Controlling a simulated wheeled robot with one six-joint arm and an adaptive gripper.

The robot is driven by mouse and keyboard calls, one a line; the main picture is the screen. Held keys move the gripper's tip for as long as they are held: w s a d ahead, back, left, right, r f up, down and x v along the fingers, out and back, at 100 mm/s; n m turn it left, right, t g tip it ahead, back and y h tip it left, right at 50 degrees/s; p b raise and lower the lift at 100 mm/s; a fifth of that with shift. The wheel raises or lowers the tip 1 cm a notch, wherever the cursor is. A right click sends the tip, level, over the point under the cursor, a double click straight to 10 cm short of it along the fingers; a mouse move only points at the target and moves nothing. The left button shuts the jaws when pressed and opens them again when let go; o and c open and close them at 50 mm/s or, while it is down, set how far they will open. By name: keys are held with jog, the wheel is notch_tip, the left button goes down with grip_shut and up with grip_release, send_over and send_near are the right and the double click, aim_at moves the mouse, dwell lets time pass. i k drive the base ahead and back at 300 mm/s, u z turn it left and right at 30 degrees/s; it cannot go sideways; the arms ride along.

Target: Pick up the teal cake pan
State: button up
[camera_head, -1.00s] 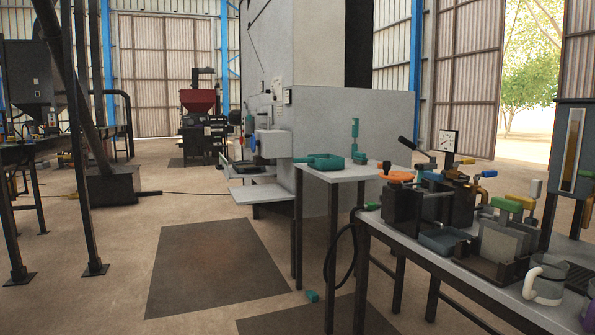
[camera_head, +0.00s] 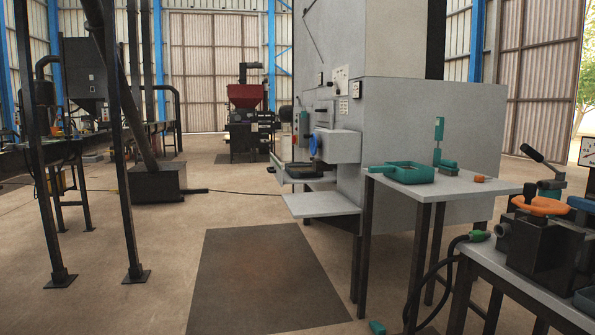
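A shallow teal pan-like tray (camera_head: 405,178) with a dark inside and a short stub on its left side lies on the small grey table (camera_head: 462,188) right of centre. It looks like the cake pan, though I cannot tell for certain at this size. A tall teal upright piece (camera_head: 439,140) stands just behind and to its right on the same table. My gripper is not in view.
A large grey machine (camera_head: 430,120) stands behind the small table, with a low shelf (camera_head: 320,204) on its left. A workbench (camera_head: 520,290) with a black device (camera_head: 541,244) is at right. A teal block (camera_head: 376,327) lies on the floor. Floor at centre-left is open.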

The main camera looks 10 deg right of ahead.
aim_at(405, 172)
jog(key=i, duration=2.6)
jog(key=u, duration=0.3)
jog(key=k, duration=0.85)
jog(key=z, duration=0.5)
